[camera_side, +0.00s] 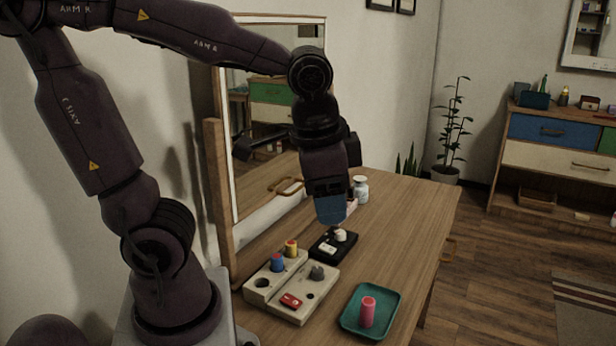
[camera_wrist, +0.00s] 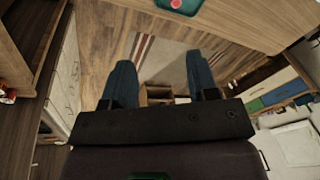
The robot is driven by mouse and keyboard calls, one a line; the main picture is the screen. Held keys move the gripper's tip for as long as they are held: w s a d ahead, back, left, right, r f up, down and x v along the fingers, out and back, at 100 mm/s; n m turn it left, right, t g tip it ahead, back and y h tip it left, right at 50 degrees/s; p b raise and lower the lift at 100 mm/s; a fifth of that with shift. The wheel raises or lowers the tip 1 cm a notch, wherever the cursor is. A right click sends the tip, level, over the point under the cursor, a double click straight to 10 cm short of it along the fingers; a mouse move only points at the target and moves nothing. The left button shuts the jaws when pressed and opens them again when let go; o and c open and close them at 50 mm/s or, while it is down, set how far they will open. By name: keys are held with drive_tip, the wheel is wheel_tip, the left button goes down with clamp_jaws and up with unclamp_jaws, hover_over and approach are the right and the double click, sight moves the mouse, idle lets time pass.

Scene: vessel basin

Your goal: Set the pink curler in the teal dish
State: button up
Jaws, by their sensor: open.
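The pink curler (camera_side: 367,313) stands upright in the teal dish (camera_side: 350,322) near the front of the wooden table. The dish also shows at the top edge of the wrist view (camera_wrist: 190,8), cut off, with the curler's pink end (camera_wrist: 176,3) in it. My gripper (camera_side: 331,218) is in the air farther back, above the black tray, apart from the dish and the curler. In the wrist view its two blue fingers (camera_wrist: 160,64) are spread wide with nothing between them.
A beige block (camera_side: 270,299) with holes holds a blue curler (camera_side: 277,262), a yellow curler (camera_side: 291,248) and small items left of the dish. A black tray (camera_side: 322,251) with white pieces and a white jar (camera_side: 361,190) sit farther back. The table's right side is clear.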

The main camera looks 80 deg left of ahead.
drive_tip(key=s+r+n+t+h, duration=0.1)
drive_tip(key=s+r+n+t, duration=0.1)
drive_tip(key=s+r+t, duration=0.1)
